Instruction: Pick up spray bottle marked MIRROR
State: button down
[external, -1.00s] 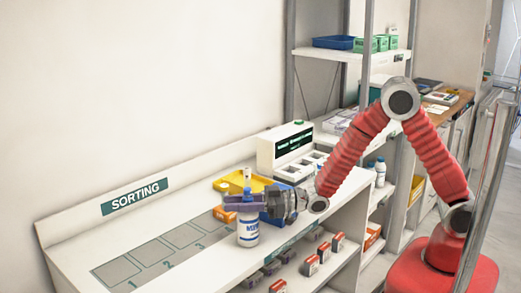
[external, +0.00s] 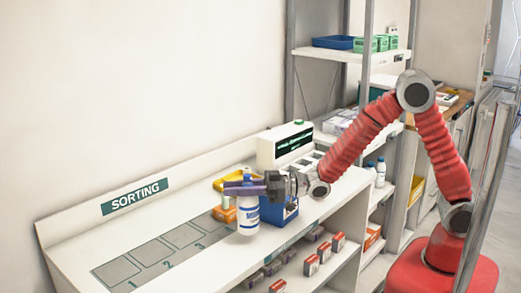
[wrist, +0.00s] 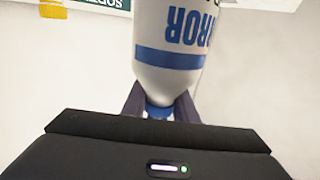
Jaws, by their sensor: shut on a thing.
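The spray bottle (external: 248,215) is white with blue bands and hangs upright from my gripper (external: 246,188), a little above the white counter. The front of the label is too small to read in the external view.
A blue bin (external: 280,212), an orange box (external: 224,212) and a yellow tray (external: 228,184) stand close by. A white device with a display (external: 290,145) is behind. Numbered grey squares (external: 148,254) on the counter to the left are empty.

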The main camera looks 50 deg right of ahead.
notch_tip(320, 180, up, 5)
dwell(0.3)
dwell(0.6)
